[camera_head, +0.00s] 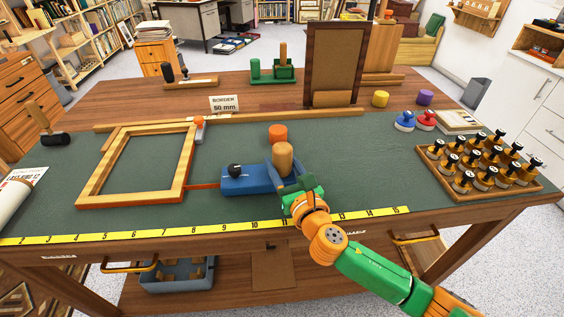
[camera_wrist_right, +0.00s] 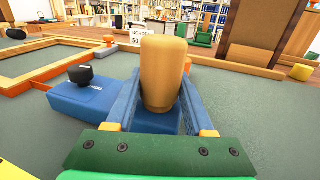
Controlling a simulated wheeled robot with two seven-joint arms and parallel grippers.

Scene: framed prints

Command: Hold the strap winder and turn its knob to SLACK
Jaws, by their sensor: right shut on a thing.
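The strap winder (camera_head: 240,185) is a blue block on the green bench mat, right of a light wooden frame (camera_head: 183,165). An orange strap (camera_head: 203,186) runs from it to the frame's lower right corner. Its black knob (camera_head: 235,170) sits on top toward the left and also shows in the right wrist view (camera_wrist_right: 80,74); no SLACK mark can be read. An upright tan wooden handle (camera_head: 283,156) stands at its right end. My right gripper (camera_head: 287,174) is shut on this handle (camera_wrist_right: 162,72), a blue finger on each side. My left gripper is not in view.
An orange cylinder (camera_head: 278,134) stands just behind the handle. A tray of several black-topped stamps (camera_head: 467,194) is at the right. A yellow ruler strip (camera_head: 130,234) runs along the front edge. The mat between winder and tray is mostly clear.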

